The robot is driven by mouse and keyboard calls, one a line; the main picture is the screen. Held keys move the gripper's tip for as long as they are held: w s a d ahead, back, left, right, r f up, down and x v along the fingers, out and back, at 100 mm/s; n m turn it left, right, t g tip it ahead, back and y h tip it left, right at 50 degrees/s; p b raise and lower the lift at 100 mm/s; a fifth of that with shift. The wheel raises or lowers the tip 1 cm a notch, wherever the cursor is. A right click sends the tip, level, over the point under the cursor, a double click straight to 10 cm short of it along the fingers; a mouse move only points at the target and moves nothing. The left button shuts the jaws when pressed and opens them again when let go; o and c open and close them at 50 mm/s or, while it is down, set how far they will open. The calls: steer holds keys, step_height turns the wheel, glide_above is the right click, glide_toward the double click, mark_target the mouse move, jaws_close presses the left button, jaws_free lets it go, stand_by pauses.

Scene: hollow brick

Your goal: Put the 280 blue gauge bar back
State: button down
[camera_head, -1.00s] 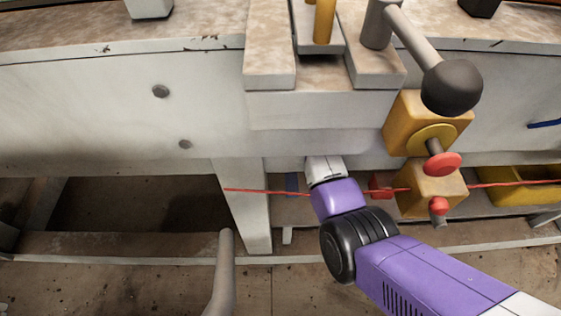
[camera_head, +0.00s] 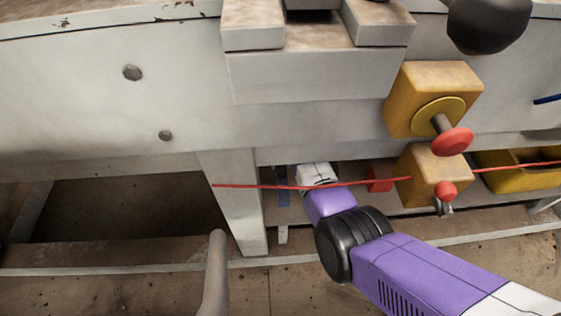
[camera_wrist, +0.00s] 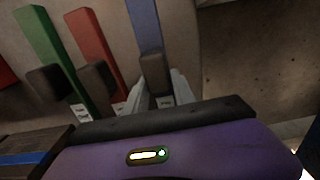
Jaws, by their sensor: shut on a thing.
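A blue gauge bar (camera_wrist: 144,24) runs up from between my gripper's fingers in the wrist view. A dark brown block (camera_wrist: 155,72) at its lower end sits between the two pale fingers. My gripper (camera_wrist: 160,95) is shut on it. A small white label lies below; its number is too small to read. In the head view, a blue strip (camera_head: 283,200) shows beside my gripper (camera_head: 314,175) under the bench. The fingertips are hidden there. I cannot tell whether the bar touches the shelf or wall behind it.
A green bar (camera_wrist: 50,45) and a red bar (camera_wrist: 93,42) with dark blocks stand left in the wrist view. In the head view, a bench leg (camera_head: 236,210) stands left, a yellow switch box (camera_head: 435,173) right, and a red line (camera_head: 260,186) crosses in front.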

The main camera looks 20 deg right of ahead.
mark_target(281, 158)
steer(key=c, duration=1.1)
jaws_free()
steer(key=shift+f, duration=0.1)
steer(key=shift+o, duration=0.2)
step_height(281, 158, up, 12)
steer(key=p, duration=0.4)
